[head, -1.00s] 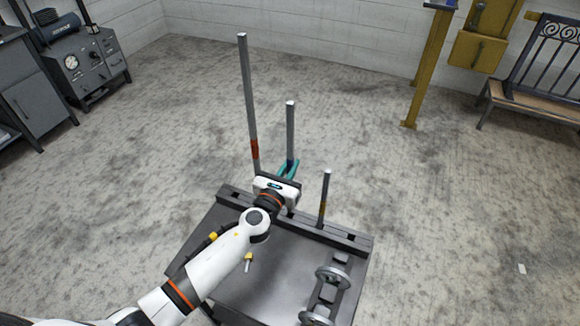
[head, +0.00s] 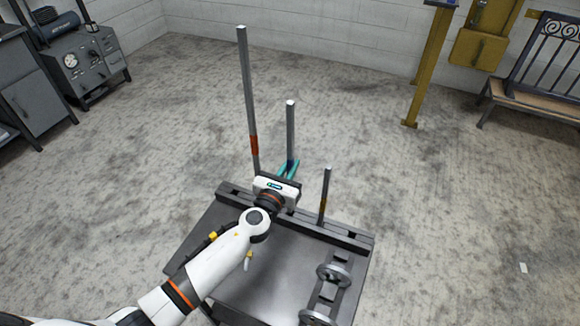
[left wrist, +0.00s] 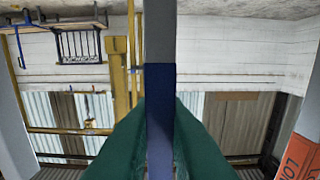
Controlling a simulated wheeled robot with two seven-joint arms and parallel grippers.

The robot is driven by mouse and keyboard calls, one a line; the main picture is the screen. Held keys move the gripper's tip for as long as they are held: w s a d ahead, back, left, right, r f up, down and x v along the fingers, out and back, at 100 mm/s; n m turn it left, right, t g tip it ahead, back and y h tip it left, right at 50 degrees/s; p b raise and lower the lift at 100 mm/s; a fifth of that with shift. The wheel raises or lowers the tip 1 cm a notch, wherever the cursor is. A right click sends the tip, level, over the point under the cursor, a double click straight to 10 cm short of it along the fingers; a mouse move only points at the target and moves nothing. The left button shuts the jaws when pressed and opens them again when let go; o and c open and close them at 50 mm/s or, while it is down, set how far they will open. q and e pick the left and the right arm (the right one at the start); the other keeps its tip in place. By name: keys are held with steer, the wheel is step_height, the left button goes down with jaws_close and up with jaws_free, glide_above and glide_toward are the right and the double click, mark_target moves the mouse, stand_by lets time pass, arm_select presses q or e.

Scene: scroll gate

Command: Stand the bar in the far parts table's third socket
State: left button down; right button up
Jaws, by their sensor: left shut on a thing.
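My left gripper (head: 288,171), with teal fingers, is shut on a grey bar (head: 290,130) at the far side of the parts table (head: 215,250). The bar stands about upright. In the left wrist view the bar (left wrist: 160,110) runs vertically between the teal fingers, with a blue band at the grip. Its lower end is hidden behind my gripper and wrist, so I cannot tell whether it touches a socket. A dark rail (head: 325,233) with square sockets runs along the table's far edge. My right gripper is not in view.
A taller bar with a red band (head: 249,95) stands left of the held bar. Round metal parts (head: 333,275) sit on the table's right side.

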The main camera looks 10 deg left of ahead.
arm_select(q)
steer(key=shift+f+b, duration=2.7)
steer(key=shift+f, duration=0.05)
stand_by(1.2)
steer(key=c, duration=1.5)
jaws_free()
steer(key=shift+o, duration=0.7)
steer(key=s+a, duration=0.2)
steer(key=s, duration=0.9)
steer(key=shift+s+a, duration=0.15)
steer(key=shift+s, duration=0.25)
